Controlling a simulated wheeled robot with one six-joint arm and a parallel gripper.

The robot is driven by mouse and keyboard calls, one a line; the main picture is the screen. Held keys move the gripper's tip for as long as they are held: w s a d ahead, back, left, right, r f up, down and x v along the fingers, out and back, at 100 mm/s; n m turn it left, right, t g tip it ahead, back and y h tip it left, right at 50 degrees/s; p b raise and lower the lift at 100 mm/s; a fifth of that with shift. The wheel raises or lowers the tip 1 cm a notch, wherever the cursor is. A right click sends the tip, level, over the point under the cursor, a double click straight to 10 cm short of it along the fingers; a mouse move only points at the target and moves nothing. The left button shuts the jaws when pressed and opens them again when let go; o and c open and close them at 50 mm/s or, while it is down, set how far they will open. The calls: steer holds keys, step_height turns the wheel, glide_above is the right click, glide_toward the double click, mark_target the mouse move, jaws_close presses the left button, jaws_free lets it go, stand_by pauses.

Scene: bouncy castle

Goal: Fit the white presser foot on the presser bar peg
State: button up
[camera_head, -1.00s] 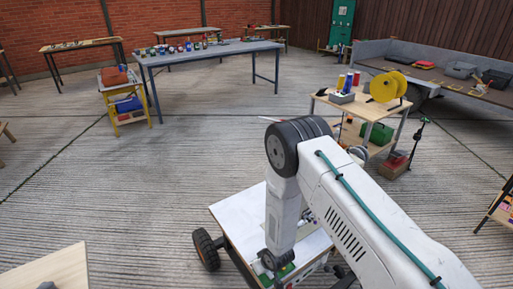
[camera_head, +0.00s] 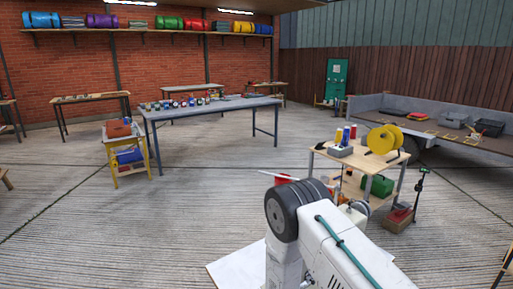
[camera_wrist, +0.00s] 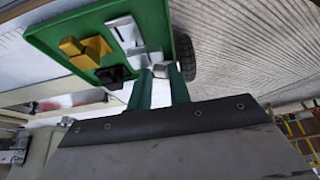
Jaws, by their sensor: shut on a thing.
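In the wrist view my gripper (camera_wrist: 161,74) has two green fingers shut on a small pale grey-white piece (camera_wrist: 160,71), which looks like the white presser foot. The fingers hide part of it. The held piece is at the edge of a green tray (camera_wrist: 60,33); I cannot tell whether it touches the tray. A silvery-white piece (camera_wrist: 124,32), a yellow piece (camera_wrist: 85,50) and a black piece (camera_wrist: 112,76) lie on the tray. In the head view my arm hides the gripper. I cannot make out the presser bar peg in either view.
A white tabletop (camera_head: 232,270) shows beside my arm. A wooden cart (camera_head: 345,156) with a yellow reel (camera_head: 383,139) stands at the right. A blue-grey table (camera_head: 215,108) with several cans stands farther back. The concrete floor at left is mostly clear.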

steer(key=shift+a+r, duration=0.1)
steer(key=shift+r, duration=0.45)
jaws_close()
steer(key=shift+r, duration=0.55)
steer(key=shift+r, duration=1.95)
